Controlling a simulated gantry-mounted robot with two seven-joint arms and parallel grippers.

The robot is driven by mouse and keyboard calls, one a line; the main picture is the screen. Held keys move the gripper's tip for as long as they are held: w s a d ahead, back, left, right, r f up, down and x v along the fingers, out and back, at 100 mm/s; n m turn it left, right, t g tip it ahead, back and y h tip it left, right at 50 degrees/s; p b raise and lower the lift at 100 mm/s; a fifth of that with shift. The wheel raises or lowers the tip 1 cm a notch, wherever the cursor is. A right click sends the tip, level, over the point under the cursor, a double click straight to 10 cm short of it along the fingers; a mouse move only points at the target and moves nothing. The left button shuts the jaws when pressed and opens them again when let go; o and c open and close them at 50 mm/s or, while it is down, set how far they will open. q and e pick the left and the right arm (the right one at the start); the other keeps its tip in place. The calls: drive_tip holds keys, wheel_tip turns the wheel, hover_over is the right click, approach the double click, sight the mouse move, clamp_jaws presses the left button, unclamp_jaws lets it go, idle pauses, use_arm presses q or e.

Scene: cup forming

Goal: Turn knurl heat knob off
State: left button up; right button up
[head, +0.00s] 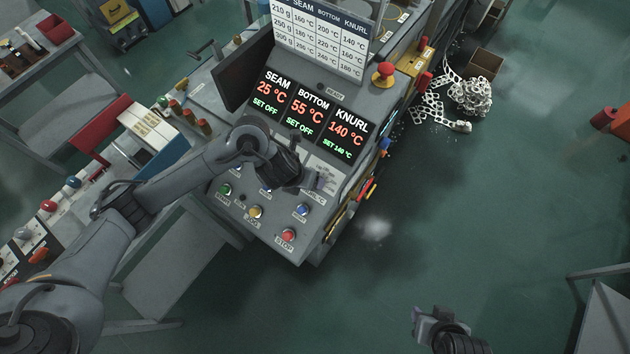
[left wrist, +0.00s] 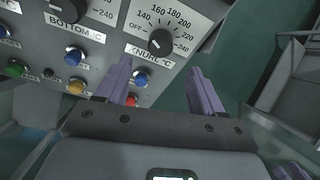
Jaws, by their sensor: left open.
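The knurl heat knob (left wrist: 162,42) is a black round knob on the grey panel in the left wrist view, ringed by a white dial from OFF to 240. The KNURL display (head: 341,130) in the head view reads 140 °C, with SET 140 °C in green. My left gripper (left wrist: 158,70) is open, its two purple fingers below and either side of the knob, with nothing between them. My right gripper (head: 428,318) is low at the right, away from the panel.
The BOTTOM knob (left wrist: 70,10) is at the wrist view's upper left; its display (head: 306,107) reads SET OFF. Coloured buttons, including a red stop button (head: 288,234), sit below the knobs. A red emergency button (head: 383,74) stands on the console. Open floor lies right.

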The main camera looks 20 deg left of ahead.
use_arm(q)
drive_tip(key=b+x, duration=0.1)
drive_tip(key=x, duration=0.6)
drive_tip(key=shift+w+f, duration=0.1)
drive_tip(key=shift+f, duration=0.2)
drive_tip(key=shift+w+f+b, duration=0.25)
drive_tip(key=shift+f+b, duration=0.05)
drive_tip(key=shift+f, duration=0.1)
drive_tip(key=shift+c, duration=0.3)
drive_tip(key=c, duration=1)
drive_tip(key=shift+n, duration=0.3)
drive_tip(key=shift+n+h+p, duration=0.3)
drive_tip(key=shift+n+p, duration=0.2)
drive_tip(key=shift+n, duration=0.6)
drive_tip(key=shift+n+p, duration=0.3)
drive_tip(key=shift+n, duration=1)
